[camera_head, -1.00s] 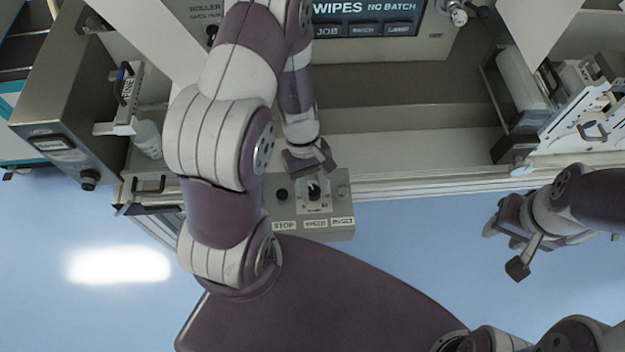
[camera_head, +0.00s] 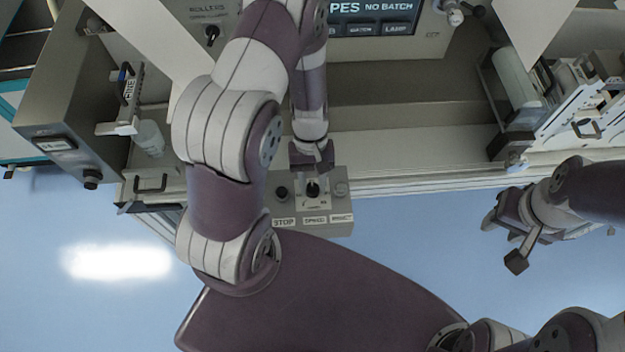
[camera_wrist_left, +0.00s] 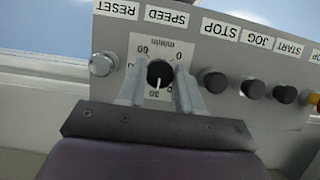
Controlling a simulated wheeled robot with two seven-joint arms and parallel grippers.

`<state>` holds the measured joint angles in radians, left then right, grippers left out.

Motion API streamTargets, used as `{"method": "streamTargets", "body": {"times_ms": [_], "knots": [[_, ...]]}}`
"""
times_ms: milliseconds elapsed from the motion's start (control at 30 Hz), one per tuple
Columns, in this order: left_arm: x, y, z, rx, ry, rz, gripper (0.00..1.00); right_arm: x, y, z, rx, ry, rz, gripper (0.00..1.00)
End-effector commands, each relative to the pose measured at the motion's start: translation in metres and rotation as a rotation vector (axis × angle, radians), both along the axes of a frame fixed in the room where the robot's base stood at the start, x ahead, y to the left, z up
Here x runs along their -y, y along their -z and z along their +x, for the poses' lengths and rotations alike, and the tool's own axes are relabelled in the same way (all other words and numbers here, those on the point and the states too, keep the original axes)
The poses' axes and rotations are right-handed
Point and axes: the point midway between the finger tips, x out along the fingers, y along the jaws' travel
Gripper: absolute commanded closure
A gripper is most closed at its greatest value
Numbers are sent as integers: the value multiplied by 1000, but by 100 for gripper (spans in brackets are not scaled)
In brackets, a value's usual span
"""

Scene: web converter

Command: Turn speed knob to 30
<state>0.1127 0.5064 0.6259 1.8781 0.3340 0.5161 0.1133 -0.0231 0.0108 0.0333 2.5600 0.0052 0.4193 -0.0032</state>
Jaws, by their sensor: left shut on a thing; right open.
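The black speed knob (camera_wrist_left: 160,73) sits on a white dial plate marked 0, 30 and 60 in m/min. It also shows in the head view (camera_head: 313,189). Its white pointer line is directed at the 30 mark (camera_wrist_left: 158,93), at the bottom of the dial in the left wrist view. My left gripper (camera_wrist_left: 160,86) is shut on the knob, with one finger on each side. In the head view my left gripper (camera_head: 312,172) reaches the knob from the machine side. My right gripper (camera_head: 504,242) is open and empty, away from the panel at the right.
The grey control box (camera_head: 335,226) carries the dial. A reset button (camera_wrist_left: 103,64) and a black stop button (camera_wrist_left: 215,81) flank the knob closely, with other buttons further along. The machine's display (camera_head: 375,15) stands behind. Blue floor is clear before the box.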

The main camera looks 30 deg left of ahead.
Motion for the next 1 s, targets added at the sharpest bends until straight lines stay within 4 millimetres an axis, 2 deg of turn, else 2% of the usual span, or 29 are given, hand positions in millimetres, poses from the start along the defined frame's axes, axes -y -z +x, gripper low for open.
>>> {"method": "streamTargets", "body": {"times_ms": [100,133,167,200,467,567,900,1000], "knots": [[-1,-1,3,8,-1,2,96,0,0,0,0,0,0,57],[-1,-1,3,8,-1,2,56,0,0,0,0,0,0,57],[-1,-1,3,7,-1,1,46,0,-1,0,0,0,0,57],[0,-1,2,7,-1,1,41,0,0,0,0,0,0,57],[0,-1,2,4,-1,1,41,0,0,0,0,0,0,57],[-3,-10,7,9,-1,1,41,0,2,0,0,0,0,57],[-21,-90,35,11,-3,2,41,0,14,0,0,0,0,57],[-24,-106,40,9,-2,1,41,0,15,0,0,0,0,57]]}}
